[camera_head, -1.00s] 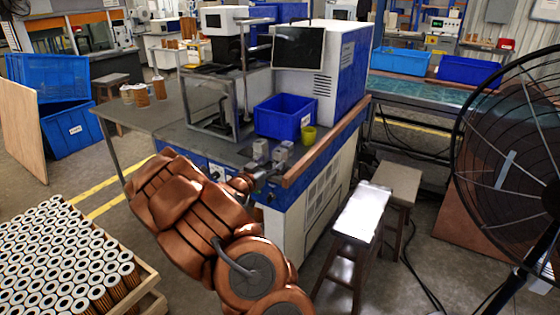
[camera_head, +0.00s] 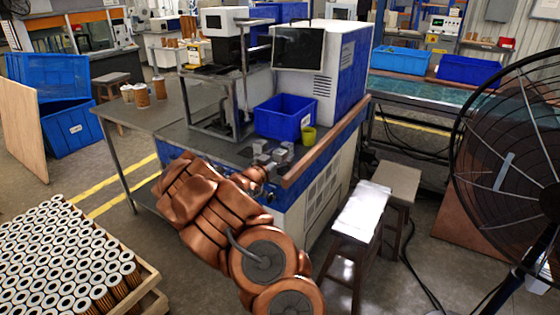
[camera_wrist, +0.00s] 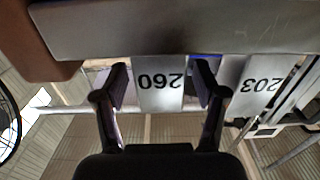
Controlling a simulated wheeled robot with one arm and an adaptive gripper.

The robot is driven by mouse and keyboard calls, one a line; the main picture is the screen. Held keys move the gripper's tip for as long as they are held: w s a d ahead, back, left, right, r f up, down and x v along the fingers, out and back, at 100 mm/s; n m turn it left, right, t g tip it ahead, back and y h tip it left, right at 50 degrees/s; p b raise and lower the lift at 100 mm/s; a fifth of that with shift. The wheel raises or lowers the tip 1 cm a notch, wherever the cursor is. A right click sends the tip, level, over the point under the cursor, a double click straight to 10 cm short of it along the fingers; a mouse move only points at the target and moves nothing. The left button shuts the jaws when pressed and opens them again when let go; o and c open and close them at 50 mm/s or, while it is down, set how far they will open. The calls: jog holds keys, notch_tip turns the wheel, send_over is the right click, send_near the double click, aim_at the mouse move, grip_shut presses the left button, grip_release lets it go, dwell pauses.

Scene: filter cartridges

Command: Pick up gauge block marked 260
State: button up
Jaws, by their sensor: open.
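In the wrist view, the gauge block marked 260 (camera_wrist: 161,88) is a grey block whose number appears upside down. My gripper (camera_wrist: 160,80) is open, with one finger on each side of this block. I see small gaps beside it, and cannot tell whether either finger touches it. A second grey block, marked 203 (camera_wrist: 258,84), stands to the right, just beyond the right finger. In the head view, small grey blocks (camera_head: 283,154) sit at the front of the machine's bench, and my gripper (camera_head: 268,168) is right at them. Their numbers are not readable there.
A wooden strip (camera_head: 325,143) runs along the bench's right edge. Stools (camera_head: 361,210) and a large fan (camera_head: 510,150) stand to the right. A crate of filter cartridges (camera_head: 150,280) is at lower left.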

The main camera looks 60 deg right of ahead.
grip_shut()
dwell(0.7)
